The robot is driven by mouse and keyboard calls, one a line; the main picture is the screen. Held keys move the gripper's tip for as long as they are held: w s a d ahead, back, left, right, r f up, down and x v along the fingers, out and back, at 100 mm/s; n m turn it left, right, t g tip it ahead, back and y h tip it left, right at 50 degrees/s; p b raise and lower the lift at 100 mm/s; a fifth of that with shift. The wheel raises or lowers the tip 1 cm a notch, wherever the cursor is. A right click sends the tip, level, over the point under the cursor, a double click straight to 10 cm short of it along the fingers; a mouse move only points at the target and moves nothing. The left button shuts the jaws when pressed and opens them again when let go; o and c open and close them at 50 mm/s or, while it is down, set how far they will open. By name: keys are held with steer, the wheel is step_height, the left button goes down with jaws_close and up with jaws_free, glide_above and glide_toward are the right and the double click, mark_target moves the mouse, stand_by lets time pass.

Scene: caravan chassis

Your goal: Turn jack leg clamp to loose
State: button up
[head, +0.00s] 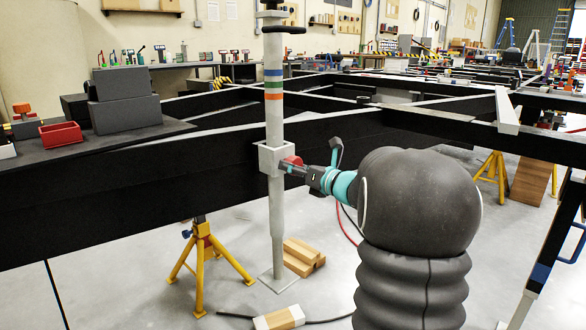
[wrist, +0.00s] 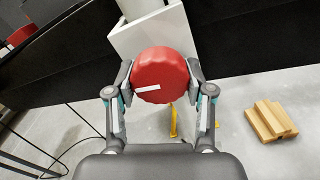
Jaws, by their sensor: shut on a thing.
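The jack leg (head: 273,110) is a pale upright post with blue, green and orange bands, standing at the black chassis beam. A light grey clamp block (head: 268,158) surrounds it, and its white face also shows in the wrist view (wrist: 150,32). The clamp knob (head: 292,161) is red and sits on the block's right side. My gripper (wrist: 161,88) is shut on the knob, one finger on each side. The knob's threaded part is hidden.
The black chassis beam (head: 100,190) runs behind the leg. A yellow axle stand (head: 202,250) and wooden blocks (head: 300,262) stand on the floor nearby. A red bin (head: 60,134) is on the dark surface at left. A cable lies on the floor.

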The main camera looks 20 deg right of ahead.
steer(key=shift+f+n, duration=0.1)
steer(key=shift+n, duration=0.8)
steer(key=o, duration=1.2)
steer(key=shift+c, duration=0.2)
steer(key=v, duration=1.2)
